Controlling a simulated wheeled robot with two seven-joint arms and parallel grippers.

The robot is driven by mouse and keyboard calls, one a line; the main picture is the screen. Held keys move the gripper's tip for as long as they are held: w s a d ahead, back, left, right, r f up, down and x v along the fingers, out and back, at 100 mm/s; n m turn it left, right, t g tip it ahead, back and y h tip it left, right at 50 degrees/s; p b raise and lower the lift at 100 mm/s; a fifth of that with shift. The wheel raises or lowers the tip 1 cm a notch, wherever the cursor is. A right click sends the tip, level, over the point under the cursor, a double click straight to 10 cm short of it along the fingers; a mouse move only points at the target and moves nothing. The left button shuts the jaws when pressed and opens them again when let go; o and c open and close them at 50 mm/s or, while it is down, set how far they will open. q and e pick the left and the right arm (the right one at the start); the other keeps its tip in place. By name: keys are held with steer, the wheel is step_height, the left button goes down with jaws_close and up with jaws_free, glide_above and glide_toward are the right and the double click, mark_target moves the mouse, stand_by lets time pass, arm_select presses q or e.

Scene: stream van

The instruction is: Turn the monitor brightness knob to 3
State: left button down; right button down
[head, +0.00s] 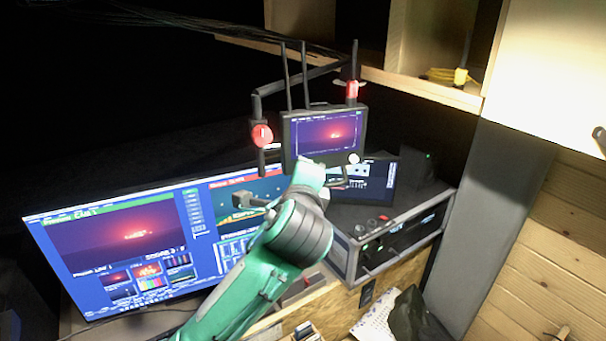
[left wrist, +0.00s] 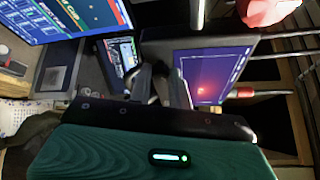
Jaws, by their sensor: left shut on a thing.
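The small monitor (head: 331,133) hangs in a dark frame, its screen lit with a red and purple picture. It also shows turned sideways in the left wrist view (left wrist: 213,75). The brightness knob (head: 353,158) is a small pale round at the monitor's lower right corner. My left gripper (head: 340,171) reaches up to this corner from below. In the left wrist view its two dark fingers (left wrist: 162,86) stand at the monitor's lower edge, shut on the knob, which they mostly hide. No scale or pointer can be read. My right gripper is out of view.
Red clamp knobs (head: 262,135) sit on the monitor's frame. A large screen (head: 120,245) stands at the left, a smaller dark display (head: 366,178) behind my gripper. A rack unit (head: 400,235) is at the right, a wooden shelf (head: 425,88) above.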

arm_select(q)
steer(key=m+g+y, duration=0.1)
steer(key=m, duration=0.2)
steer(key=shift+r+m, duration=0.15)
steer(key=shift+m, duration=0.15)
stand_by(0.4)
steer(key=c, duration=1.3)
jaws_free()
steer(key=shift+w+d, duration=0.1)
steer(key=b+v, duration=0.2)
steer(key=v, duration=1.1)
steer(key=shift+s+r, duration=0.35)
